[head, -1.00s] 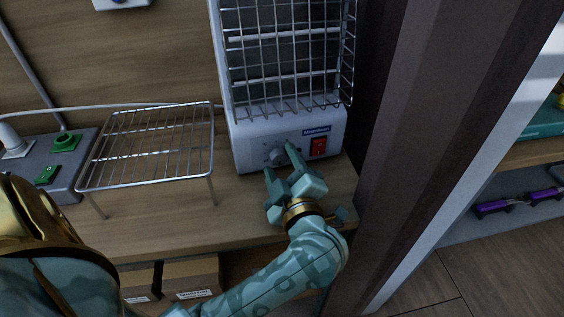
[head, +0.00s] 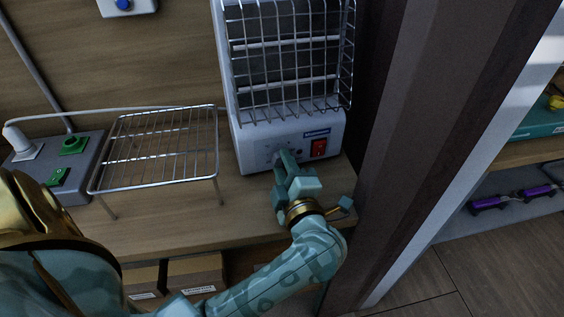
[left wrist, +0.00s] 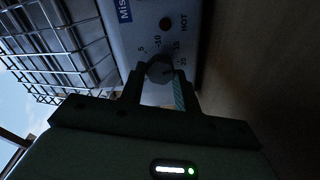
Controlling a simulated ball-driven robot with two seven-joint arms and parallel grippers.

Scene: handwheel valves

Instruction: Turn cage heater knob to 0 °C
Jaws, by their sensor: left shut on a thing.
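The cage heater (head: 285,75) stands on the wooden shelf, a white box with a wire cage front. In the head view the gripper hides most of the knob. My right gripper is not in view.
A wire rack (head: 160,150) stands left of the heater, beside a grey box with green controls (head: 85,160). A dark post (head: 400,150) rises close on the right.

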